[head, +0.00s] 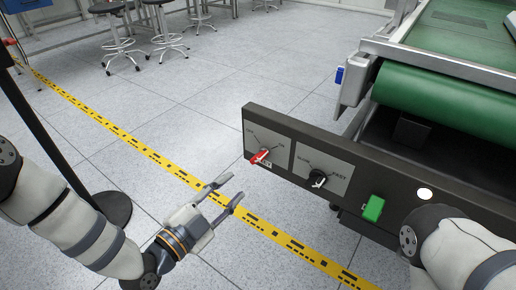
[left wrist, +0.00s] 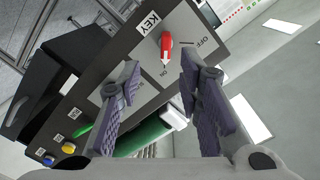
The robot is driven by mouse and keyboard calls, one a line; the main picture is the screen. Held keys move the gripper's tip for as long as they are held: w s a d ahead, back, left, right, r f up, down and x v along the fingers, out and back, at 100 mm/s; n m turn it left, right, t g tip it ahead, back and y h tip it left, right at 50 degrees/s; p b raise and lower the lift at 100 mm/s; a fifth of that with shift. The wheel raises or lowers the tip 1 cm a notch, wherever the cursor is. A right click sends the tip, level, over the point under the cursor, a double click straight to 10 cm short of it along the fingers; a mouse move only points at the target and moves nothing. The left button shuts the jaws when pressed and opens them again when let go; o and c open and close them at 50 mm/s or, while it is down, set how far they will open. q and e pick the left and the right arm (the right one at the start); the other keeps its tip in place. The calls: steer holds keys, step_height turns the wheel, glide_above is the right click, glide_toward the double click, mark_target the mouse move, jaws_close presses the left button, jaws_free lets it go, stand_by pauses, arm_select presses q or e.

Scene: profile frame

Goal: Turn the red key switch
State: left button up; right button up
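The red key switch (head: 261,156) is mounted on a light plate at the left end of a dark control panel (head: 380,188). In the left wrist view the red key (left wrist: 166,47) sits between the words OFF and ON, under the label KEY. My left gripper (head: 236,190) is open and empty, in front of and below the switch in the head view. Its two fingers (left wrist: 157,78) are spread apart in the left wrist view, with the red key beyond them, not touched. My right arm enters the head view at the lower right; its gripper is not seen.
Right of the key are a black speed knob (head: 317,179), a green button (head: 373,208) and a white round light (head: 424,194). A green conveyor (head: 450,100) lies behind. A black post base (head: 106,211) stands left. Stools (head: 122,45) are far back.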

mark_target(256, 162)
arm_select(q)
steer(key=x, duration=0.3)
steer(key=b+x, duration=0.1)
steer(key=x, duration=0.3)
steer(key=r+b+x, duration=0.1)
steer(key=x, duration=0.2)
steer(key=shift+w+d, duration=0.25)
steer(key=shift+d, duration=0.05)
steer(key=shift+w+d+r, duration=0.15)
steer(key=shift+w+d, duration=0.15)
steer(key=shift+w, duration=0.2)
jaws_close()
arm_select(e)
steer(key=shift+x, duration=1.2)
